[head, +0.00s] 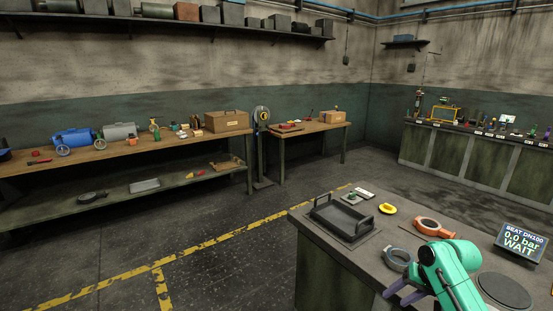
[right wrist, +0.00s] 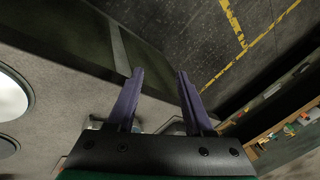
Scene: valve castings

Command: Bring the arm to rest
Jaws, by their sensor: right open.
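My right arm is teal and comes in at the bottom right of the head view, over the front bench. Its gripper (head: 399,294) has two purple fingers by the bench's front edge, just in front of a grey ring (head: 397,256). In the right wrist view the fingers of the same gripper (right wrist: 160,73) stand apart with nothing between them. Beyond them are the bench side and the dark floor. My left gripper does not show.
Open floor with yellow lines (head: 200,248) lies left of the bench.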

